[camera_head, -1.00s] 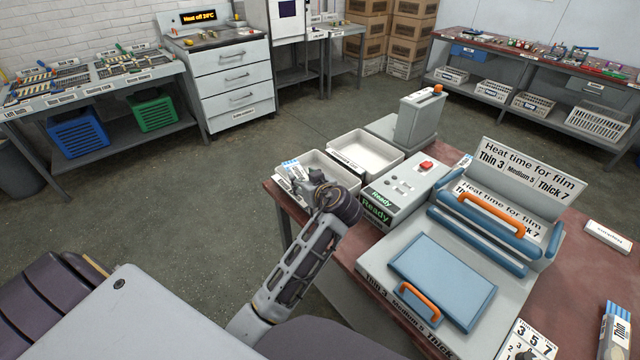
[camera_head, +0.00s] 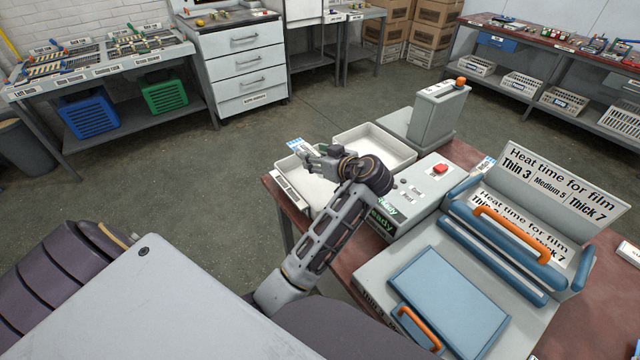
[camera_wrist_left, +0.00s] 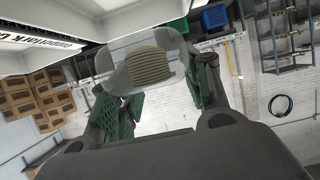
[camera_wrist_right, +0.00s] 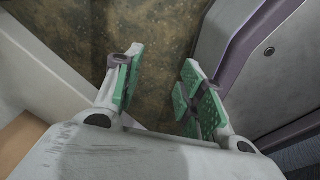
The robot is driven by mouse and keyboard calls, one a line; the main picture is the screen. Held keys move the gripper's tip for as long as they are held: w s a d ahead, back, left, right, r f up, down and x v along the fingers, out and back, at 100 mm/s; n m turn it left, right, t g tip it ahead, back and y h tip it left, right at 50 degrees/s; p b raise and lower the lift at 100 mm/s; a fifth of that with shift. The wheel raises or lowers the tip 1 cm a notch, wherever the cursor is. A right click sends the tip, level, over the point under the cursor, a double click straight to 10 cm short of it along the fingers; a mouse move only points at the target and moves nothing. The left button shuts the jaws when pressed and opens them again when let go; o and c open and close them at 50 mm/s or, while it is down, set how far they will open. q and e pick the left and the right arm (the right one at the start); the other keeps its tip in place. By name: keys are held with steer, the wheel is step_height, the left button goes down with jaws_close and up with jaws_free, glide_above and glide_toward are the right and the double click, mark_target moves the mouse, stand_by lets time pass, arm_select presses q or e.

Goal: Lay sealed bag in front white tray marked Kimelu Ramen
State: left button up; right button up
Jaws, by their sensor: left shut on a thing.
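My left gripper (camera_head: 318,158) is above the nearer white tray (camera_head: 291,192) on the table's left end. It is shut on a clear bag (camera_wrist_left: 116,58) with a tan ridged noodle block inside, seen in the left wrist view between the green-padded fingers (camera_wrist_left: 155,95). In the head view the gripper hides most of the bag. The tray's front label is too small to read. My right gripper (camera_wrist_right: 158,90) shows only in the right wrist view, its fingers apart and empty.
A second white tray (camera_head: 400,148) stands behind the first. A grey box with a red button (camera_head: 440,168) and a blue-padded press (camera_head: 450,290) stand to the right. A blue and white printed piece (camera_head: 299,146) shows by the left gripper; I cannot tell what it belongs to.

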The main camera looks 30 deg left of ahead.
arm_select(q)
steer(key=shift+f, duration=0.6)
glide_above(317, 194)
step_height(317, 194, down, 4)
steer(key=shift+f, duration=2.55)
steer(key=shift+f+b, duration=0.15)
steer(key=shift+b, duration=0.2)
steer(key=shift+f, duration=0.3)
arm_select(e)
steer(key=w+a, duration=0.2)
steer(key=w, duration=0.1)
steer(key=shift+w+a, duration=0.25)
steer(key=shift+a, duration=0.1)
